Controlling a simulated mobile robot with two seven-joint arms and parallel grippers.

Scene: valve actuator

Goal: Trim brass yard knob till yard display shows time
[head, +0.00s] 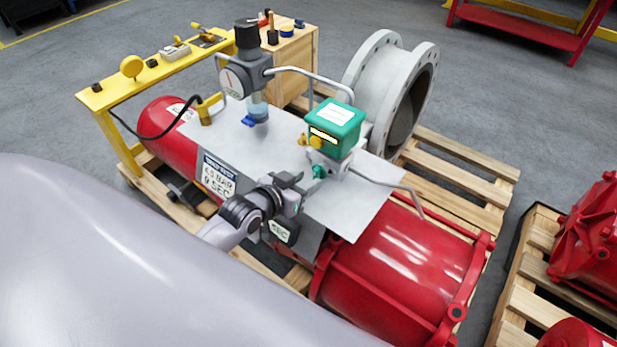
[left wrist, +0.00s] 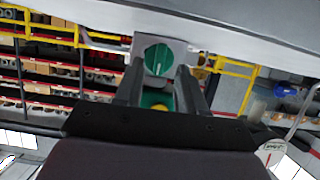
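The green valve box (head: 335,128) stands on the grey plate, with brass-yellow knobs (head: 312,141) on its left side. A small green fitting (head: 319,172) sits below it. My left gripper (head: 296,184) is just left of and below the box, apart from the brass knobs. In the left wrist view its fingers (left wrist: 158,88) stand apart, with a green dial with a white mark (left wrist: 158,58) beyond them and a yellow round part (left wrist: 160,107) showing between them. A display reading "SEC" (head: 281,232) is partly hidden by my left arm; its number cannot be read. My right gripper is out of view.
A sign (head: 217,178) appears to read 4.5 BAR, 9 SEC. A pressure gauge with a black-topped regulator (head: 248,70) rises left of the box. Thin grey pipes (head: 388,186) run close around it. A red cylinder (head: 410,262) and grey flanged pipe (head: 378,85) flank the plate.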

